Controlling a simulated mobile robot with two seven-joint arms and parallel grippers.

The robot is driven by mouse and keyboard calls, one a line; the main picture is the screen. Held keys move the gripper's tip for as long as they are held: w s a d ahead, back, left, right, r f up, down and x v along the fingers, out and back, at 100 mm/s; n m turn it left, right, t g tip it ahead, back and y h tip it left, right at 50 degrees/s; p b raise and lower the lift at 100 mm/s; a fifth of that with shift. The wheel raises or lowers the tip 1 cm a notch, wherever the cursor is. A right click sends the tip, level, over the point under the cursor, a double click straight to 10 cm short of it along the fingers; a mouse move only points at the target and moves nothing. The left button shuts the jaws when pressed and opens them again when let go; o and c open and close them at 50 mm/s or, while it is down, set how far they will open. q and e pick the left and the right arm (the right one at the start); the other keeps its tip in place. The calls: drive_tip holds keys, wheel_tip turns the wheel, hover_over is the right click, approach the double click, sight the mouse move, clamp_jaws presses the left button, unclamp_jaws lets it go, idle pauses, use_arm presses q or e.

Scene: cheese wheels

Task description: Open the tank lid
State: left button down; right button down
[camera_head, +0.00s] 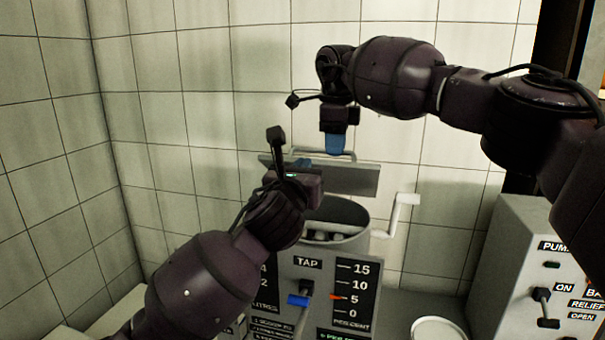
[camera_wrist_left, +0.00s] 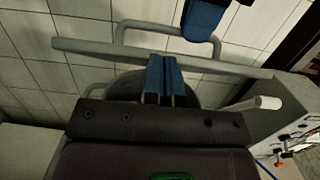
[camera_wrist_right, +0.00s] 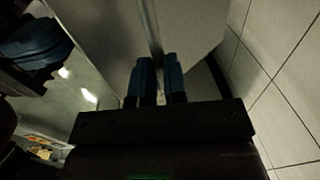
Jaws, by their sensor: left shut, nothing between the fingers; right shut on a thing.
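The grey tank (camera_head: 352,243) stands at the centre of the head view, with its round mouth partly uncovered and pale shapes inside. The flat grey lid (camera_head: 350,180) is raised above and behind the mouth, tilted. Its bar handle (camera_wrist_left: 125,32) runs along the lid in the left wrist view. My right gripper (camera_head: 335,146) is shut on the handle; its blue fingers (camera_wrist_right: 157,82) straddle the bar in the right wrist view.
A white crank handle (camera_head: 402,212) sticks out at the tank's right. The tank's front has a tap lever (camera_head: 300,305) and scales. A grey pump box (camera_head: 520,262) stands at the right and a round white container (camera_head: 438,329) at the bottom. Tiled walls close the back and left.

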use_arm(q)
drive_tip(key=shift+w+r, duration=0.2)
drive_tip(key=shift+w, duration=0.1)
use_arm(e)
drive_tip(key=shift+w+d+f, duration=0.1)
drive_tip(key=shift+f, duration=0.4)
drive_tip(key=c, duration=1.6)
unclamp_jaws()
drive_tip(key=o, duration=0.4)
drive_tip(key=shift+w, duration=0.15)
use_arm(q)
drive_tip(key=shift+w+f, duration=0.15)
drive_tip(key=shift+w, duration=0.05)
use_arm(e)
drive_tip(key=shift+o, duration=0.2)
drive_tip(key=shift+r, duration=0.1)
